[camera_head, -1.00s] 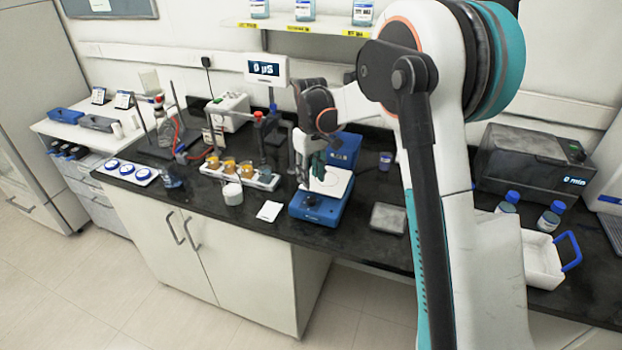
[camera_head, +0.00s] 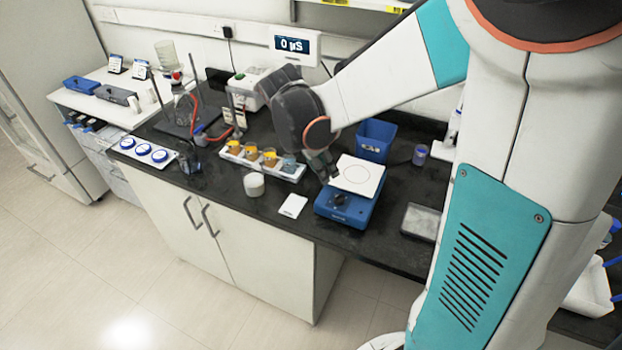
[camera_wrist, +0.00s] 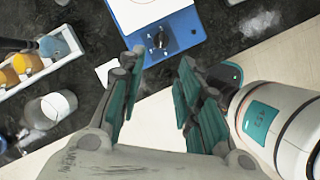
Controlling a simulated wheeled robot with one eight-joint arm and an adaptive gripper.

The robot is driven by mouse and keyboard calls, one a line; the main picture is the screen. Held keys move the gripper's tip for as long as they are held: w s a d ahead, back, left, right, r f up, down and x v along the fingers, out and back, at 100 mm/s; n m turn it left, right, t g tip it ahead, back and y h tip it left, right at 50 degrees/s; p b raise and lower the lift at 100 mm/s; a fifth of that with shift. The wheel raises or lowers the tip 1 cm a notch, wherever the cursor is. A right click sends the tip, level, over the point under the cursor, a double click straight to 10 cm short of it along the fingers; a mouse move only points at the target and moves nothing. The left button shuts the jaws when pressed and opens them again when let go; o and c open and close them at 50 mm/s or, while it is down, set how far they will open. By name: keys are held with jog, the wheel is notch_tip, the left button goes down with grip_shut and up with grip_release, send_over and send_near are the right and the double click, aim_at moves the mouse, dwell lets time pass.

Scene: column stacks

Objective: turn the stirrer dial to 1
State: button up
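The stirrer (camera_head: 346,208) is a blue box with a white top plate marked with a circle, on the dark bench. Its black dial (camera_head: 338,198) is on the front face. In the wrist view the stirrer (camera_wrist: 186,33) is at top centre and the dial (camera_wrist: 158,40) lies just beyond the gap between my fingertips. The number it points at is too small to read. My gripper (camera_head: 324,170) is near the stirrer's left side in the head view. In the wrist view my gripper (camera_wrist: 160,65) is open, with its teal-padded fingers apart and empty, not visibly touching the dial.
A white rack (camera_head: 285,171) of several jars and a white cup (camera_head: 254,185) stand left of the stirrer. A white card (camera_head: 293,206) lies near the bench edge. A blue bin (camera_head: 372,142) is behind, and a grey square plate (camera_head: 421,221) is to the right.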

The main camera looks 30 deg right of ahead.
aim_at(339, 195)
jog(key=shift+n, duration=0.3)
jog(key=b+x, duration=0.3)
jog(key=x, duration=1)
jog(key=shift+d+f+b, duration=0.2)
jog(key=shift+b, duration=0.1)
jog(key=c, duration=0.7)
